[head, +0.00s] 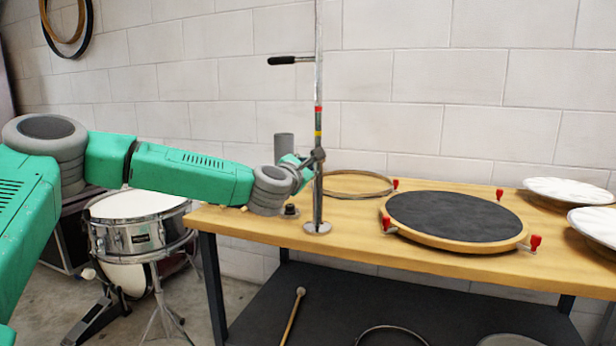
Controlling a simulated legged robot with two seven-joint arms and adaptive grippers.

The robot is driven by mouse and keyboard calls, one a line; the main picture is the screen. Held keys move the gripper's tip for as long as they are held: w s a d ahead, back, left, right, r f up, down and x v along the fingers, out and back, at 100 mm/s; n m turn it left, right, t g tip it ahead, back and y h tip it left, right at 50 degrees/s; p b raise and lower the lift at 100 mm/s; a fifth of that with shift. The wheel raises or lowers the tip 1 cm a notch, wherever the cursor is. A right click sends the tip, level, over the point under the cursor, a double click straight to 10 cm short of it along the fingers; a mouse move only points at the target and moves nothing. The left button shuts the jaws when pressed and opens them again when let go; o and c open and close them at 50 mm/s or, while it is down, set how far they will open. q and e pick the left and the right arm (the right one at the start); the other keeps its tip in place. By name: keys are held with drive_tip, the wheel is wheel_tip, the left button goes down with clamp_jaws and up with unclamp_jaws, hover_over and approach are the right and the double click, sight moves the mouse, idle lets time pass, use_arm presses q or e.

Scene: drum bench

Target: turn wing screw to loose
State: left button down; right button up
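A chrome upright rod (318,205) stands on the bench, on a round metal foot at its lower end. It has red and yellow bands, and a bar with a black grip (282,60) sticks out to the left higher up. A small dark clamp-like part (318,155) sits on the rod below the bands. I cannot make out a wing screw; it may be hidden there. My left gripper (308,165) is at the rod beside this part, mostly hidden by my wrist. I cannot tell whether its fingers touch or are closed. My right gripper is out of view.
A round black pad (455,215) with red fittings lies on the wooden bench (350,250), right of the rod. A thin hoop (357,194) lies behind. White discs (567,191) are at the right. A snare drum (135,236) stands left of the bench; a mallet (293,315) lies below.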

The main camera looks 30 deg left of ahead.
use_arm(q)
drive_tip(key=shift+s+d+f+n+b, duration=0.1)
drive_tip(key=shift+f+n+b, duration=0.4)
drive_tip(key=shift+f, duration=0.2)
drive_tip(key=c, duration=1.8)
unclamp_jaws()
drive_tip(key=shift+r, duration=0.1)
drive_tip(key=shift+o, duration=0.9)
drive_tip(key=shift+r, duration=0.25)
drive_tip(key=v, duration=1.2)
drive_tip(key=shift+a, duration=0.2)
